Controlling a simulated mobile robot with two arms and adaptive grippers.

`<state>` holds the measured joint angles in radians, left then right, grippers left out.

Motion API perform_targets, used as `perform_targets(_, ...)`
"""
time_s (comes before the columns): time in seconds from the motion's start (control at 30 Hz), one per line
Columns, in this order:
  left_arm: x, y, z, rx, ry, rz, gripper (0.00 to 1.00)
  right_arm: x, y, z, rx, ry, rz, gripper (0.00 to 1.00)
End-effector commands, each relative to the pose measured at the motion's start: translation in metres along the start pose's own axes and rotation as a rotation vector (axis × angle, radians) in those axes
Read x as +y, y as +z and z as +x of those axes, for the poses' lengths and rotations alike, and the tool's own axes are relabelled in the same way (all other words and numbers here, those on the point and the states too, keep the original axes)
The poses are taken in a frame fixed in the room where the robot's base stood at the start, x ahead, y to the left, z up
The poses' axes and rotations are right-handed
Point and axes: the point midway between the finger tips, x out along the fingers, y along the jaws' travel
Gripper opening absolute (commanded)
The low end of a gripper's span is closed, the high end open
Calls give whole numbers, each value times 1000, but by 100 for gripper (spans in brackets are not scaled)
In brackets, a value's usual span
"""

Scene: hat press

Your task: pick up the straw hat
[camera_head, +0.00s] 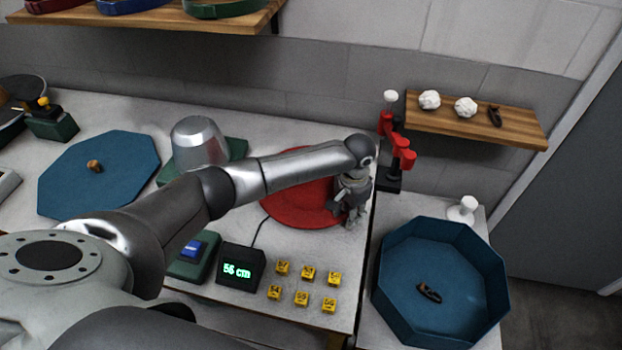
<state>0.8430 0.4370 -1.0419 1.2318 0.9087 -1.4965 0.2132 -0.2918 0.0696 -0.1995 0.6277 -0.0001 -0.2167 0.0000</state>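I cannot make out a straw hat in the head view. My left arm reaches in from the left across the table, and my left gripper (349,218) points down at the right edge of a red round, flat thing (292,205). My arm hides part of the red thing. The gripper's fingers are small and dark, and I cannot tell whether they are open or shut, or whether they touch anything. My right gripper is not in view.
A blue octagonal tray (60,185) lies left, beside a silver metal block (197,140). A display reading "56 cm" (240,270) and several yellow number tags (302,299) stand in front. A red stand (388,150), wooden shelf (470,124) and deep blue tray (440,250) are right.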

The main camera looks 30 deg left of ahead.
Motion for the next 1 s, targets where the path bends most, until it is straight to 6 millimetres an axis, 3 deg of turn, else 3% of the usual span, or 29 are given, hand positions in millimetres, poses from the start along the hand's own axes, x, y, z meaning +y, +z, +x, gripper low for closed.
perform_targets(0.17, 0, 0, 0, 0, 0, 0, 33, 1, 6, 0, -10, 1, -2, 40)
perform_targets(0.43, 0, 0, 0, 0, 0, 0, 0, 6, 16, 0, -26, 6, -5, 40)
perform_targets(0.8, 0, -1, -3, 1, -1, 0, 0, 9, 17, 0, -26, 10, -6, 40)
perform_targets(1.0, 0, -2, -32, 6, -1, 1, 0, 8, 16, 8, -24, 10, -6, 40)
